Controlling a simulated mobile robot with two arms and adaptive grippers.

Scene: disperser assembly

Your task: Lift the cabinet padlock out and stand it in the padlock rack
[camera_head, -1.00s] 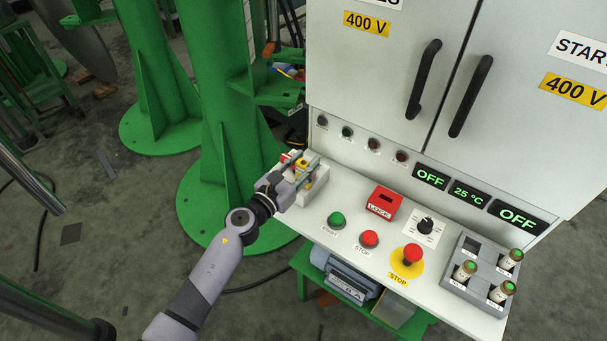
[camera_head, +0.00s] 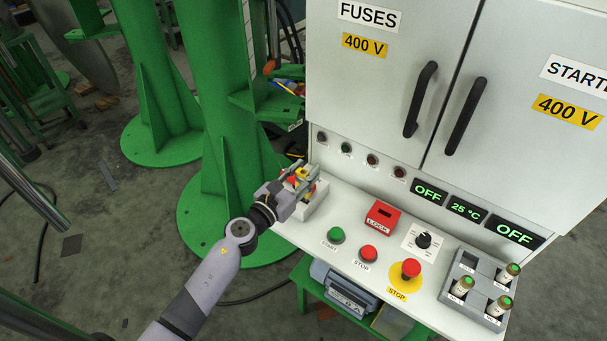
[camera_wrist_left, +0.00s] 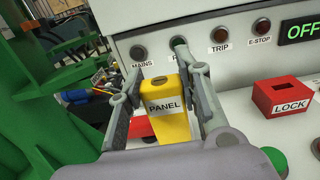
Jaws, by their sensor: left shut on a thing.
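A yellow padlock-like block (camera_wrist_left: 167,112) labelled PANEL stands between the fingers of my left gripper (camera_wrist_left: 158,92) in the left wrist view. My left gripper is shut on it. In the head view my left gripper (camera_head: 297,185) is at the left end of the console, over a pale rack-like block (camera_head: 316,202). The yellow top (camera_head: 302,173) shows between the fingers. A bit of red shows beside it, partly hidden. The lower end of the yellow block is hidden, so I cannot tell whether it is clear of the rack. My right gripper is not in view.
A red LOCK box (camera_head: 382,215) with a dark slot sits on the console, near the green start button (camera_head: 336,235) and red stop button (camera_head: 369,252). A grey fuse holder (camera_head: 468,262) is at right. The cabinet (camera_head: 385,90) rises behind. A green column (camera_head: 215,110) stands left.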

